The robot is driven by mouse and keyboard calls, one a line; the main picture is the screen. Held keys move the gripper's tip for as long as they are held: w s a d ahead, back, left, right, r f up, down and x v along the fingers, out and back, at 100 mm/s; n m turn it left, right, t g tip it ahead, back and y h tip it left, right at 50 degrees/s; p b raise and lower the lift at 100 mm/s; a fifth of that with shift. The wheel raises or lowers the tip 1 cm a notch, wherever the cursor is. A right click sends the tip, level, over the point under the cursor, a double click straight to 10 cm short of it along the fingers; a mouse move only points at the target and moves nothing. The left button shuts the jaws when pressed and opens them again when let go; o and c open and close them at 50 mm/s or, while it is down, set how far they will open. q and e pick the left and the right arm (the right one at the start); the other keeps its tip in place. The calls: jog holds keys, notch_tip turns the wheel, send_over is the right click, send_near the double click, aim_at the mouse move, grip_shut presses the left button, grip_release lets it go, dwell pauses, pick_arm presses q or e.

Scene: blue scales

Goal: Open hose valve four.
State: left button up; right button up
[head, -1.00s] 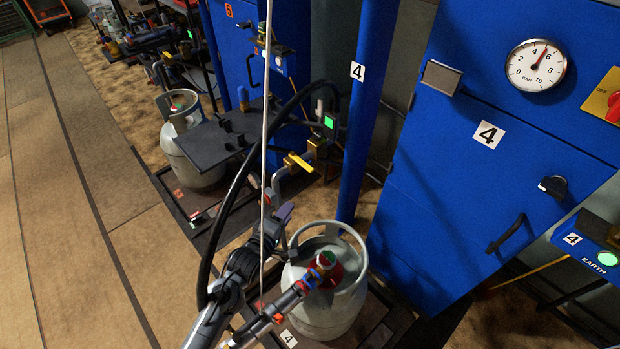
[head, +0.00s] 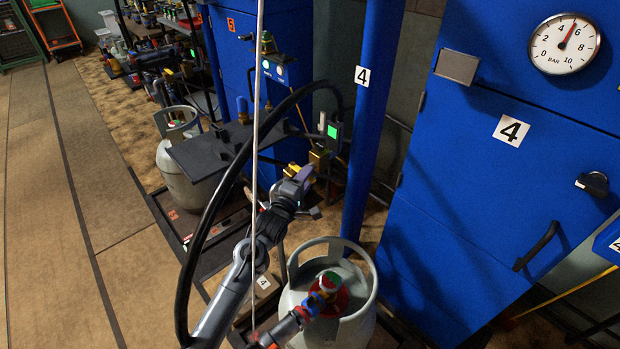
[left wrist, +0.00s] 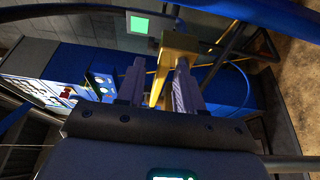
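The yellow hose valve (head: 319,160) stands left of the blue post marked 4, near the end of a thick black hose (head: 212,215). My left gripper (head: 305,180) is at the valve and partly hides its lever in the head view. In the left wrist view, the yellow lever (left wrist: 157,88) lies between the two fingers of my left gripper (left wrist: 160,70). The fingers are apart, with visible gaps beside the lever. The valve's yellow body (left wrist: 181,44) is just beyond the fingertips. My right gripper is in neither view.
The blue post (head: 372,120) and blue cabinet (head: 480,200) are to the right. A dark shelf (head: 225,150) is to the left. A thin pale cable (head: 256,110) hangs before the arm.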

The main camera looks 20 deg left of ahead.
pick_arm(q)
jog(key=shift+w+d+b, duration=0.15)
jog(key=shift+w+b, duration=0.5)
jog(key=shift+w, duration=0.9)
grip_shut()
